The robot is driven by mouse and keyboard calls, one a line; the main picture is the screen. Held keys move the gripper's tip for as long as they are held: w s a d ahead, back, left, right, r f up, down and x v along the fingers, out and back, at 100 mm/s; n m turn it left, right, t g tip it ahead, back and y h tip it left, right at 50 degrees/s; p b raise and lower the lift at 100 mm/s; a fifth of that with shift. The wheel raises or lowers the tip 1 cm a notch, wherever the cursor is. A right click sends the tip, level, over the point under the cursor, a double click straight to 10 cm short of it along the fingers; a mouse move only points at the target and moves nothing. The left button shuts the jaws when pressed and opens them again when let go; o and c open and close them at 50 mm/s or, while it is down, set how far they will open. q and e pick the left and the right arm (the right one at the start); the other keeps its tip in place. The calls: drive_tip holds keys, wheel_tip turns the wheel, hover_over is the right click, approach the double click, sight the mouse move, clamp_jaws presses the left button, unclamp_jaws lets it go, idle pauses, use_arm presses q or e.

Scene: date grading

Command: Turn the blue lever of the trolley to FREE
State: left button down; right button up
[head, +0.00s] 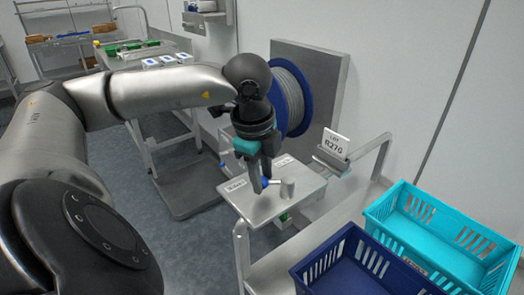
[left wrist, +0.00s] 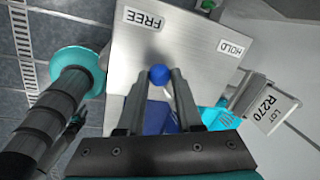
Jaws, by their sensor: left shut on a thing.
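The trolley's pale metal plate (head: 250,205) carries a FREE label (left wrist: 142,18) and a HOLD label (left wrist: 233,49), readable in the left wrist view.
A LOT R270 sign (head: 335,143) stands on the trolley beside a bent rail (head: 384,160). A blue cable reel (head: 306,95) is behind my gripper. A turquoise crate (head: 408,187) and a navy crate (head: 345,234) are at lower right.

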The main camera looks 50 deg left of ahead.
use_arm(q)
drive_tip(key=c, duration=0.6)
unclamp_jaws()
drive_tip(key=shift+r, duration=0.15)
drive_tip(key=shift+r, duration=0.3)
drive_tip(key=s+r+p, duration=0.1)
drive_tip(key=r, duration=0.3)
drive_tip(key=s+r+p, duration=0.1)
drive_tip(key=r+p, duration=0.1)
drive_tip(key=r, duration=0.3)
drive_tip(key=s+d+r+p, duration=0.1)
drive_tip(key=r+p, duration=0.1)
drive_tip(key=r, duration=0.3)
